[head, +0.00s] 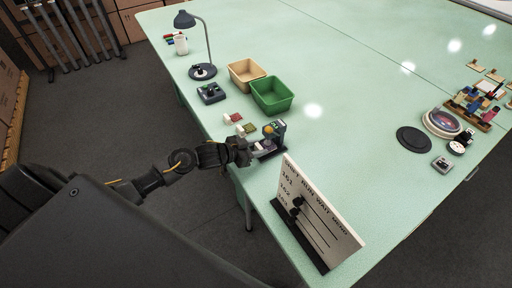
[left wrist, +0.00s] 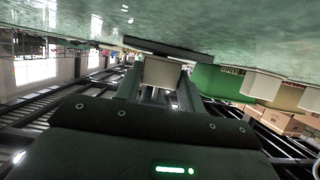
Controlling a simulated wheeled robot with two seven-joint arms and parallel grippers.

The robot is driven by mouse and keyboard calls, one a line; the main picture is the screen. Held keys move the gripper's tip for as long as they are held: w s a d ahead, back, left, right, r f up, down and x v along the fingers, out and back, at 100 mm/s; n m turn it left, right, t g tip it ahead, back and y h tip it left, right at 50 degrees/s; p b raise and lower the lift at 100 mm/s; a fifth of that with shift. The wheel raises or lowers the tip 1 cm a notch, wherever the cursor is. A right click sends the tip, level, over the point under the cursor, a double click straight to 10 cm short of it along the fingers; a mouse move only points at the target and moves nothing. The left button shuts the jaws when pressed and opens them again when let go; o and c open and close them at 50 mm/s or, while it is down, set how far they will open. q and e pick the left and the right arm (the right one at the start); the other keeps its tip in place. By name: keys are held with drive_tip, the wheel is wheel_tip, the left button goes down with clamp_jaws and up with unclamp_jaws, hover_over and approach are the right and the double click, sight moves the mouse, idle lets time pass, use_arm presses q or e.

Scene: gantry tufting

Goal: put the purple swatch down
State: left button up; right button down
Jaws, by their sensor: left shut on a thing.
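My left gripper (head: 248,152) is at the table's near left edge, beside a small dark device with an orange ball (head: 268,130). In the left wrist view my left gripper (left wrist: 158,88) is shut on a pale block (left wrist: 162,72). A thin dark plate (left wrist: 168,48) lies across the far end of the block, close to the green table surface. The block appears to be the grip of the held swatch; its purple colour is not clearly visible. A red swatch (head: 236,117) and an olive-green swatch (head: 249,128) lie just behind the gripper. My right gripper is not in view.
A green bin (head: 272,104) and a tan bin (head: 246,85) stand behind the swatches. A white lettered board (head: 318,210) stands upright at the near edge. A lamp (head: 203,71) stands at the far left. The table's middle is clear.

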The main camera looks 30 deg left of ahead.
use_arm(q)
drive_tip(key=o, duration=0.5)
drive_tip(key=shift+w+f, duration=0.15)
drive_tip(key=shift+f, duration=0.1)
drive_tip(key=shift+o, duration=1.2)
drive_tip(key=shift+w, duration=0.1)
drive_tip(key=shift+o, duration=1.1)
drive_tip(key=shift+s+a+r, duration=0.1)
drive_tip(key=shift+s, duration=0.1)
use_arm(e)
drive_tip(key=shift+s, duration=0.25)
use_arm(q)
drive_tip(key=shift+w+r, duration=0.1)
drive_tip(key=shift+r, duration=0.1)
drive_tip(key=shift+s+a, duration=0.15)
drive_tip(key=shift+s, duration=0.15)
drive_tip(key=b+v, duration=0.1)
drive_tip(key=v, duration=1)
drive_tip(key=shift+s+r, duration=0.1)
drive_tip(key=shift+r, duration=0.05)
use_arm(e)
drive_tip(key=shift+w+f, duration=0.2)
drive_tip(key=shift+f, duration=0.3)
